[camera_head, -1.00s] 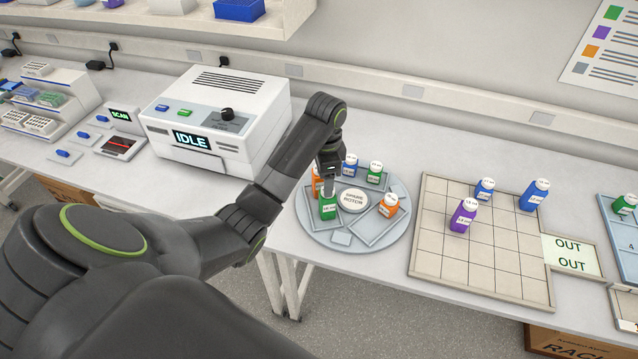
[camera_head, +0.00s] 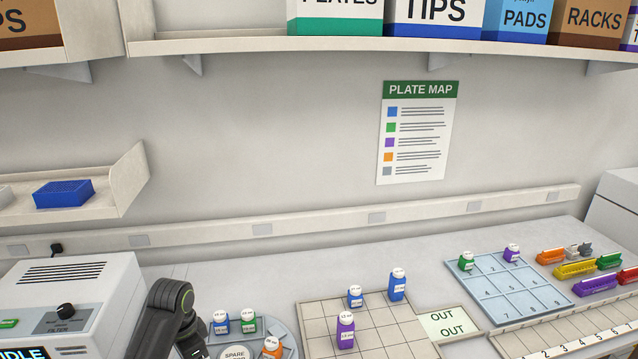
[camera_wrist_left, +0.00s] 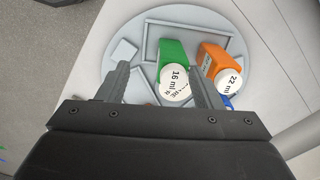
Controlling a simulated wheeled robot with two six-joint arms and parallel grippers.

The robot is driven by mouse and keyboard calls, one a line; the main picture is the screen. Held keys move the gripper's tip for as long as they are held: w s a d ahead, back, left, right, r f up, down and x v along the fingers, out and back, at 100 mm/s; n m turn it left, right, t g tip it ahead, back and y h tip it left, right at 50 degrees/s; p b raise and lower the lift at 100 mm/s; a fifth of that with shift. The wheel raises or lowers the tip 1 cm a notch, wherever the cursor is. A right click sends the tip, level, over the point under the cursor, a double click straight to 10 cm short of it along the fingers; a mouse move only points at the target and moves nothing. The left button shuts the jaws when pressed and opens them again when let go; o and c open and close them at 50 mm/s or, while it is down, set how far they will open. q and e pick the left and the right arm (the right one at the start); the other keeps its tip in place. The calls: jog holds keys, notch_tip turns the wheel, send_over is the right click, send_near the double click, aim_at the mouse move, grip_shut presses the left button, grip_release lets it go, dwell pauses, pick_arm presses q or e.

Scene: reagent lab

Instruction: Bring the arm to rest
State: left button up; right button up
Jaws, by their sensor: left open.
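My left arm (camera_head: 172,318) comes in at the lower left of the head view, and its gripper is below the picture's edge there. In the left wrist view my left gripper (camera_wrist_left: 160,85) is open, its two fingers apart over the round grey carousel (camera_wrist_left: 118,28). A green bottle (camera_wrist_left: 173,58) with a white cap stands on the carousel near the right finger, not held. An orange bottle (camera_wrist_left: 213,62) stands to the right of it. Part of a blue bottle (camera_wrist_left: 227,101) shows behind the right finger. My right gripper is in neither view.
The white filter machine (camera_head: 108,290) stands left of the arm. Right of the carousel (camera_head: 287,330) are a gridded tray (camera_head: 390,343) with several bottles, a blue numbered tray (camera_head: 520,297) and coloured racks (camera_head: 573,270). Shelves (camera_head: 250,45) run along the wall above.

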pick_arm(q)
jog(key=s+f+n, duration=0.2)
jog(key=s+f, duration=0.4)
jog(key=s, duration=0.3)
jog(key=s+r+n+t+y, duration=0.25)
jog(key=s+n, duration=0.45)
jog(key=s, duration=1.5)
notch_tip(320, 180, down, 32)
jog(key=a+h+b, duration=0.1)
jog(key=a+b, duration=0.1)
jog(key=b, duration=0.6)
jog(key=s+f+g+b, duration=0.1)
jog(key=s+f+b, duration=0.2)
jog(key=s+f, duration=0.4)
jog(key=s+d+f+b, duration=0.1)
jog(key=s+f+b, duration=0.2)
jog(key=s+f, duration=0.5)
notch_tip(320, 180, down, 8)
jog(key=shift+s+d+r+g+h, duration=0.15)
jog(key=shift+d+r+g+h, duration=0.1)
jog(key=shift+g+h, duration=0.1)
